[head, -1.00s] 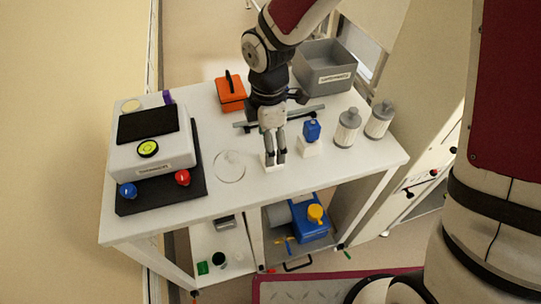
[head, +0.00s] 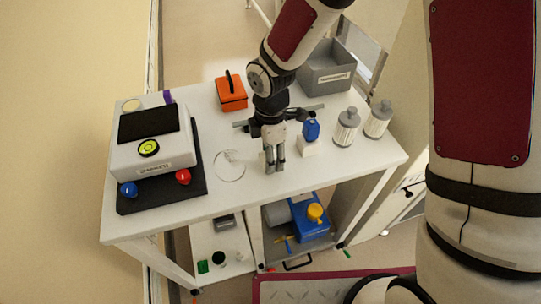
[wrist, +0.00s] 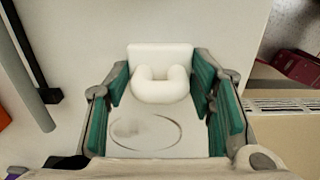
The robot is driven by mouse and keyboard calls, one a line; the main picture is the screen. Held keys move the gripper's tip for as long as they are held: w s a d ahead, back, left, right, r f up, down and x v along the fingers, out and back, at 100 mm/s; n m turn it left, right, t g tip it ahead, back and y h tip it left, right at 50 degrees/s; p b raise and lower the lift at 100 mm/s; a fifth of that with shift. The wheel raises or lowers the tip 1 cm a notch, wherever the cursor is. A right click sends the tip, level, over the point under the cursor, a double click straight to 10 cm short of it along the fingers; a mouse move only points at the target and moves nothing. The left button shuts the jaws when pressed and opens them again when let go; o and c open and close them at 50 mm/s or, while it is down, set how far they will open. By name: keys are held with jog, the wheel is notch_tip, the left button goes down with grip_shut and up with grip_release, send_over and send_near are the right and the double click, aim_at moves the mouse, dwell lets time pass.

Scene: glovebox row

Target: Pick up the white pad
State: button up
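The white pad, a flat white block with a rounded U-shaped handle, shows in the wrist view (wrist: 161,88) between my fingers. In the head view it is mostly hidden by my gripper (head: 273,168), which points down at the table near its front edge. In the wrist view my gripper (wrist: 160,88) is open, with teal-lined fingers on both sides of the pad. Narrow gaps seem to show beside the handle. I cannot tell whether either finger touches it.
A clear round dish (head: 229,166) lies left of my gripper. A blue-topped bottle (head: 310,131) stands close on the right, with two grey-capped bottles (head: 346,127) beyond. A white device (head: 150,158) stands at left.

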jog(key=shift+r, duration=0.15)
jog(key=shift+r, duration=0.25)
notch_tip(320, 180, up, 3)
jog(key=shift+w, duration=0.1)
jog(key=s+d+p, duration=0.1)
jog(key=s+d, duration=0.3)
jog(key=s, duration=0.2)
jog(key=s+d+r+p, duration=0.1)
jog(key=s+d, duration=0.4)
jog(key=s, duration=0.2)
jog(key=shift+s+r+p, duration=0.15)
jog(key=shift+s+p, duration=0.1)
jog(key=shift+p, duration=0.05)
